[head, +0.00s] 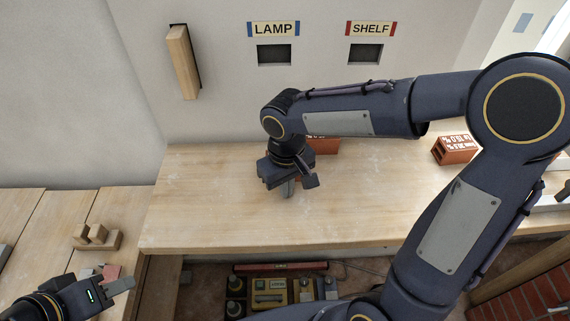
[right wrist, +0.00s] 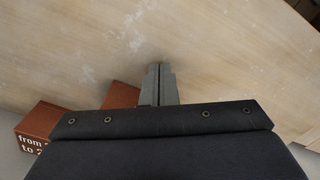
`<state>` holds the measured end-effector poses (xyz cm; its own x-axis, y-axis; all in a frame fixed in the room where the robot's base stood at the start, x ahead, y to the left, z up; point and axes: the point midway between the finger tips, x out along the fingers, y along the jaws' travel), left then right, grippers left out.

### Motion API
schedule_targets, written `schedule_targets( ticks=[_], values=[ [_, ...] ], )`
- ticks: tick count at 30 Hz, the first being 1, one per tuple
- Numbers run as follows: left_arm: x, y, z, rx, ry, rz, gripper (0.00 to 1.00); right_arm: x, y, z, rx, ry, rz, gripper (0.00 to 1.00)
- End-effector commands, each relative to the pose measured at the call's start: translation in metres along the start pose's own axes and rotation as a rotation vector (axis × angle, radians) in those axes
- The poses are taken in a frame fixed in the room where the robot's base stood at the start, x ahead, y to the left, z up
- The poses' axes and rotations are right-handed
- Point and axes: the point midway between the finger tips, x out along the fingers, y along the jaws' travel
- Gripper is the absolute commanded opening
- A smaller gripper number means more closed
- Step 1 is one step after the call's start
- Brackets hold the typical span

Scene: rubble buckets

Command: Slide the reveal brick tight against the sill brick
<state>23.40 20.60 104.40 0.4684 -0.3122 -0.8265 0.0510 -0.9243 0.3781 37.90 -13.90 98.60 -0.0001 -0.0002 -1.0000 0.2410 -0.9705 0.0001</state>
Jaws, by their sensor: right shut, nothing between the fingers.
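One orange-red brick (head: 324,146) lies at the back of the wooden bench, partly hidden behind my right forearm. Another brick (head: 455,149) with white lettering stands apart at the right of the bench. I cannot tell which is the reveal brick and which the sill brick. In the right wrist view, a lettered brick (right wrist: 42,121) and a second brick surface (right wrist: 122,95) show beside my gripper's body, which partly hides them. My right gripper (head: 288,190) is shut and empty, pointing down over the bench in front of the back brick. My left gripper (head: 125,284) is at the lower left; its jaw opening is unclear.
The bench (head: 210,215) is clear at left and along its front edge. LAMP (head: 273,30) and SHELF (head: 371,29) signs sit above wall slots. Wooden blocks (head: 97,238) stand on the lower left surface. A crate of equipment (head: 272,290) is below the bench.

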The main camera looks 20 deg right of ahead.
Motion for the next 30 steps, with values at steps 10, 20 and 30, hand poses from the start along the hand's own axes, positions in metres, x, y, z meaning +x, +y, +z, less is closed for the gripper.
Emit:
schedule_targets(
  ticks=[10,20,30],
  values=[
    [-0.002,0.001,-0.001,0.000,0.000,0.000,0.36,-0.001,0.004,-0.007,0.001,-0.001,-0.001,0.00],
    [-0.004,0.002,-0.002,0.000,0.000,0.000,0.36,0.000,0.011,-0.020,0.000,-0.001,-0.001,0.00],
    [-0.007,0.003,-0.004,0.000,0.000,0.000,0.36,-0.001,0.019,-0.034,0.000,0.000,-0.001,0.00]
  ],
)
